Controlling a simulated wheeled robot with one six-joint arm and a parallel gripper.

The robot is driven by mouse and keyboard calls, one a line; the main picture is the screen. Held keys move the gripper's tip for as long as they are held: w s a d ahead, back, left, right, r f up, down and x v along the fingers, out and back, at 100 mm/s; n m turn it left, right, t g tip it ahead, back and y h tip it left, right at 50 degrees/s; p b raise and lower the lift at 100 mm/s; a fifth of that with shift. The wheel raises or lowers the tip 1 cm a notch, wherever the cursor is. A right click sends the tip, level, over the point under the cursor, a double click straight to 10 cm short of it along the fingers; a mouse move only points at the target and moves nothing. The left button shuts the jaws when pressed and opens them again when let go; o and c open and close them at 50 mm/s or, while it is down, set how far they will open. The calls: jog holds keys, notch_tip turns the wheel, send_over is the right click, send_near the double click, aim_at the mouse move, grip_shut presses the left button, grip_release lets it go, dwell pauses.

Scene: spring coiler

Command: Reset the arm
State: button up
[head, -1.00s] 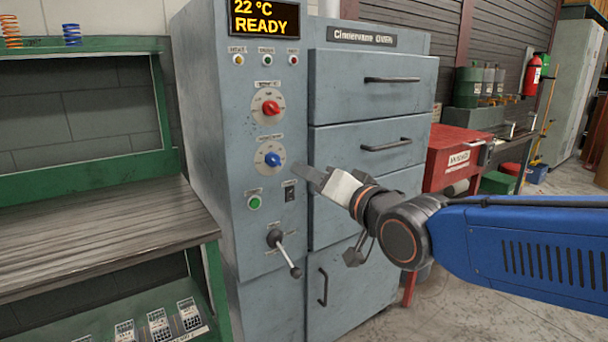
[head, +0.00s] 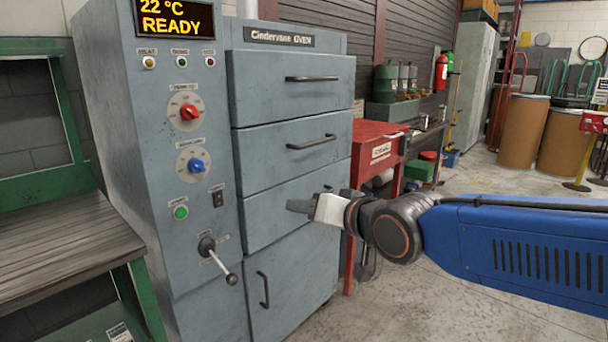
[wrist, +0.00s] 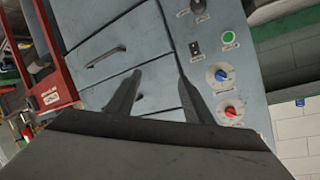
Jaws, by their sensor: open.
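My gripper (head: 301,207) is at the end of my blue arm, in front of the oven's drawers in the head view. In the wrist view its two dark fingers (wrist: 156,98) stand apart with nothing between them. The grey oven (head: 290,184) stands just beyond, its drawers closed and its display (head: 174,17) reading 22 °C READY. Its control panel has a red knob (head: 187,111), a blue knob (head: 195,166), a green button (head: 181,212) and a lever (head: 218,261). The arm is bent out from the right side of the head view.
A green-framed workbench (head: 60,222) is at the left. A red cart (head: 375,150) stands right of the oven. Brown drums (head: 523,130) and a grey cabinet (head: 465,90) are farther back. Open concrete floor (head: 455,180) lies behind and around my arm.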

jog(key=s+d+f+g+h, duration=0.1)
jog(key=s+d+f+h, duration=0.3)
jog(key=d, duration=0.5)
jog(key=s+d+f+g+h, duration=0.1)
jog(key=s+d+f+g, duration=0.1)
jog(key=d+f, duration=0.6)
jog(key=s+d+f+m+g+h, duration=0.1)
jog(key=s+d+f+g+h, duration=0.2)
jog(key=s+d, duration=0.9)
notch_tip(320, 180, down, 3)
jog(key=shift+s+d+f+g, duration=0.2)
jog(key=shift+s+g, duration=0.2)
jog(key=shift+s, duration=0.65)
jog(key=shift+c, duration=0.6)
